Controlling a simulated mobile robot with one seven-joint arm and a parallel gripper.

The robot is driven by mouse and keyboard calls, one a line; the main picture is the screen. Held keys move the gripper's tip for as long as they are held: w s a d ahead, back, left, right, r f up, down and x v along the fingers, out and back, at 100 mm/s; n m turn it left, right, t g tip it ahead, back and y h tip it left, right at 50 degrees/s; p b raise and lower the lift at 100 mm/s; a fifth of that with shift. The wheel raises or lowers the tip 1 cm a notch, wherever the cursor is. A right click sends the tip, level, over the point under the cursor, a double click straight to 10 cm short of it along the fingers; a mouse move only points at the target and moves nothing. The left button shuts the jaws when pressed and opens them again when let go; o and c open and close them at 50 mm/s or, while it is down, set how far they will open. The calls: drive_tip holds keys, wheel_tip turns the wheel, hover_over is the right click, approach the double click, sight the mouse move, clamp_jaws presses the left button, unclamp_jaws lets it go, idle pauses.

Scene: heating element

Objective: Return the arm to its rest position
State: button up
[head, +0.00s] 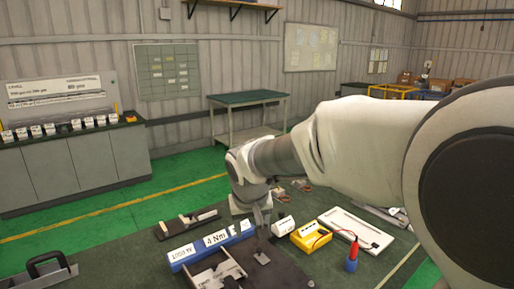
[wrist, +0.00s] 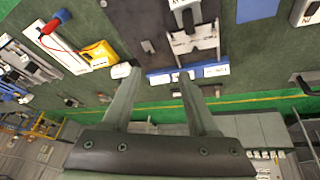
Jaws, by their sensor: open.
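My arm reaches in from the right in the head view, and my gripper (head: 262,222) hangs over the green bench near a dark fixture (head: 270,268). In the wrist view my gripper (wrist: 155,82) shows two grey fingers set apart with nothing between them. A blue block with white labels (head: 210,245) lies beyond the fixture; it also shows past the fingertips in the wrist view (wrist: 190,74). The fingertips partly overlap the blue block and a small white block in the wrist view; I cannot tell whether they touch.
A yellow multimeter (head: 311,237), a white tray (head: 365,232) and a red and blue item (head: 352,256) stand right of the gripper. A dark holder (head: 188,224) lies left. A black-handled item (head: 45,272) is at far left. The space above the bench looks open.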

drive_tip(key=s+d+r+m, duration=0.1)
drive_tip(key=s+d+r, duration=0.4)
drive_tip(key=s+d, duration=0.65)
drive_tip(key=s+d+f+m, duration=0.1)
drive_tip(key=s+d, duration=0.3)
drive_tip(key=s, duration=0.7)
drive_tip(key=shift+s+f+t, duration=0.2)
drive_tip(key=shift+s+t, duration=0.1)
drive_tip(key=shift+t, duration=0.1)
drive_tip(key=shift+d, duration=0.1)
drive_tip(key=shift+c, duration=0.7)
